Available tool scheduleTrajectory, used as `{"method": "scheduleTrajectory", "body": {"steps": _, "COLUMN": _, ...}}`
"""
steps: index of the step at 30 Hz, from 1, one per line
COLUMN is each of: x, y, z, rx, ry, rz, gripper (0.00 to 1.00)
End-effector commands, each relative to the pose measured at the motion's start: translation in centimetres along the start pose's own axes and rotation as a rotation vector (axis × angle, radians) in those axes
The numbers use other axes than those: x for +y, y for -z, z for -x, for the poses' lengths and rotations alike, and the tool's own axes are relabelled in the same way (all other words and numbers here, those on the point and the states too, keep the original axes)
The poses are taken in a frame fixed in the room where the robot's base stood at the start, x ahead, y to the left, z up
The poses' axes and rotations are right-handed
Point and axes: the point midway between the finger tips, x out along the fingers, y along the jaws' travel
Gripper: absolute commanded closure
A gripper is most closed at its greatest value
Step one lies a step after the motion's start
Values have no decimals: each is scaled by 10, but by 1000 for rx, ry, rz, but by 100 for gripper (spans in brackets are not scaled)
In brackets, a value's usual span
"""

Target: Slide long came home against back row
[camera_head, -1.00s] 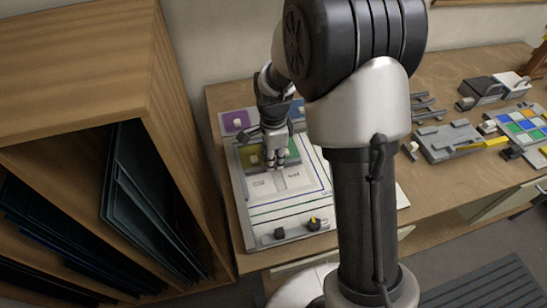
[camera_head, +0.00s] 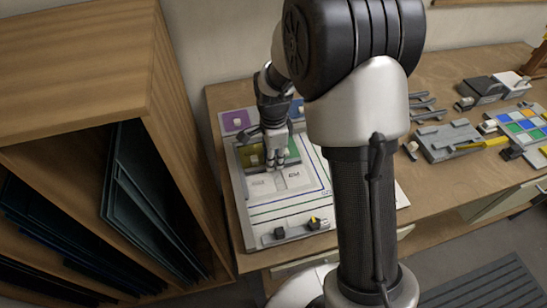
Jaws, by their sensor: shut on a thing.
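The white work board (camera_head: 240,207) lies on the bench with a back row of coloured glass: an olive-yellow piece (camera_head: 249,157) and a green piece (camera_head: 297,148). My gripper (camera_head: 278,161) is low over the board, at the front edge of this row, fingers pointing down. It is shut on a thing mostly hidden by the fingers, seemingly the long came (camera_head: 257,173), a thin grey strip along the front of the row. I cannot tell whether the strip touches the glass all along. Two pale labelled cells (camera_head: 293,177) show in front of it.
A purple piece with a white knob (camera_head: 236,121) and a blue piece (camera_head: 297,110) stand behind. Dark blocks (camera_head: 297,228) sit at the board's front. A wooden rack (camera_head: 75,95) rises close left. Tools and a colour palette (camera_head: 522,123) lie right.

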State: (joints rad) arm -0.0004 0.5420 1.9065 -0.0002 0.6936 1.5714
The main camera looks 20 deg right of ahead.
Motion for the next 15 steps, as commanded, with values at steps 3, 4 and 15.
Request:
{"method": "scheduleTrajectory", "body": {"steps": 3, "x": -2, "y": 0, "z": 0, "rx": 0, "ry": 1, "rz": 0, "gripper": 100}}
{"method": "scheduleTrajectory", "body": {"steps": 4, "x": -3, "y": 0, "z": 0, "rx": 0, "ry": 2, "rz": 0, "gripper": 100}}
{"method": "scheduleTrajectory", "body": {"steps": 15, "x": -8, "y": 0, "z": 0, "rx": 0, "ry": 1, "rz": 0, "gripper": 100}}
